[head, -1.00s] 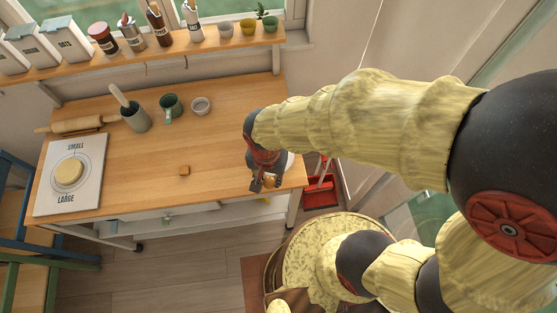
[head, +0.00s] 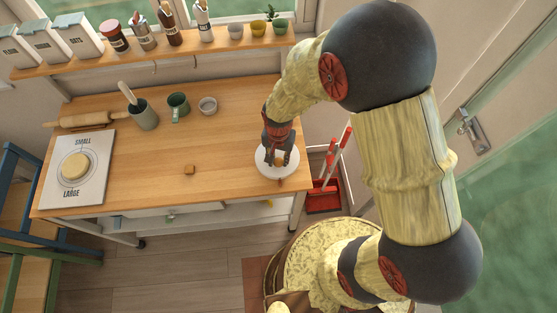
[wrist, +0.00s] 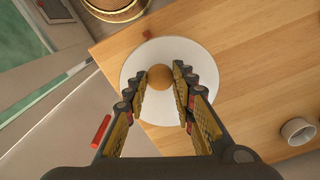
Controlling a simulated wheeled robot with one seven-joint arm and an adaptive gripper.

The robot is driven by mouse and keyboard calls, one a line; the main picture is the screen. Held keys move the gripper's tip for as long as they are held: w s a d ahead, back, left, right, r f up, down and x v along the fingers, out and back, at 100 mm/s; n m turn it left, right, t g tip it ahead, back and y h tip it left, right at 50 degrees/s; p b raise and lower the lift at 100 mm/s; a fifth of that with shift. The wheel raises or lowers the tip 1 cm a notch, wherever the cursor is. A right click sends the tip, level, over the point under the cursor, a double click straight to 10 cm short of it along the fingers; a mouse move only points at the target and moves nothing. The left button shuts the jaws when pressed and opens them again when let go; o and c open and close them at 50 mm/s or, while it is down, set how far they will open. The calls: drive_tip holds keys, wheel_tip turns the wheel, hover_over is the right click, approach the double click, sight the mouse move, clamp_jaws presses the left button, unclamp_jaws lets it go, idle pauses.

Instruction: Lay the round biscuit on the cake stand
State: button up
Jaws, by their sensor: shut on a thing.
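The white round cake stand (head: 262,168) is at the right front of the worktop, and its plate fills the middle of the wrist view (wrist: 160,113). My gripper (head: 280,158) points down over it. The round biscuit (wrist: 159,77), small and golden brown, sits between the two fingertips in the wrist view, over the plate. My gripper is shut on it. In the head view the fingers partly hide the biscuit, and I cannot tell whether it touches the plate.
A small brown cube (head: 190,169) lies mid-table. A board marked SMALL and LARGE (head: 60,195) bears a pale disc (head: 74,166) at left. A green mug (head: 178,104), a small bowl (head: 208,105) and a utensil pot (head: 144,117) stand behind. The worktop between is clear.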

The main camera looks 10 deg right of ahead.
drive_tip(key=shift+f, duration=0.8)
drive_tip(key=shift+f, duration=0.25)
drive_tip(key=o, duration=0.8)
drive_tip(key=shift+r, duration=0.1)
drive_tip(key=shift+c, duration=0.2)
drive_tip(key=shift+r, duration=0.1)
wheel_tip(320, 180, up, 12)
wheel_tip(320, 180, up, 15)
drive_tip(key=n+t, duration=0.2)
drive_tip(key=t, duration=0.1)
hover_over(278, 161)
drive_tip(key=s+d, duration=0.3)
drive_tip(key=d, duration=0.3)
drive_tip(key=s+d+r+n+t, duration=0.2)
drive_tip(key=s+d+r, duration=0.4)
drive_tip(key=s+r, duration=0.3)
drive_tip(key=shift+s+r+n+t, duration=0.25)
drive_tip(key=shift+r+n+t, duration=0.05)
drive_tip(key=shift+r+n, duration=0.25)
